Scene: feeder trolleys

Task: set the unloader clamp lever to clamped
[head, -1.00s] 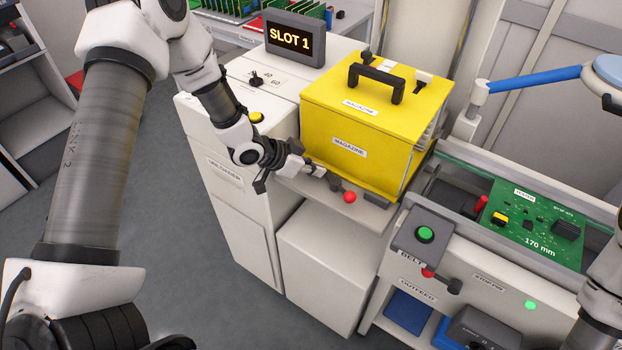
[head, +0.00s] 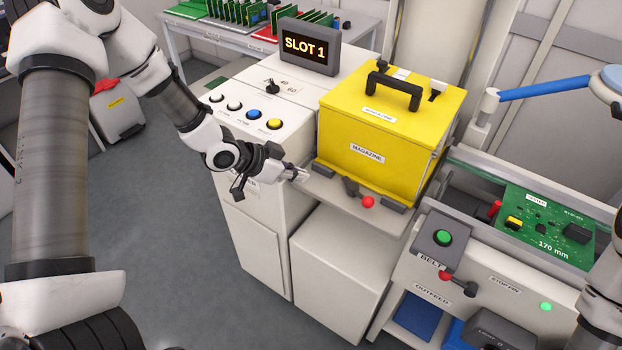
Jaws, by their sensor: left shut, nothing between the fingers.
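The clamp lever is a short dark arm with a red knob (head: 368,202). It sits at the front edge of the unloader shelf (head: 330,198), in front of the yellow magazine (head: 340,140). The knob points toward the front right; I see no mark that tells its setting. My left gripper (head: 300,175) is shut and empty, left of the lever, near the magazine's lower left corner and clear of the knob. The magazine stands upright on the shelf between dark blocks. My right arm shows at the right edge; its gripper is out of view.
The unloader cabinet (head: 250,225) carries several push buttons, a rotary switch (head: 271,88) and a display (head: 309,47) reading SLOT 1. To the right is a conveyor with a green board (head: 540,225), a belt button box (head: 440,238) and another red-knobbed lever (head: 458,283). Floor at left is open.

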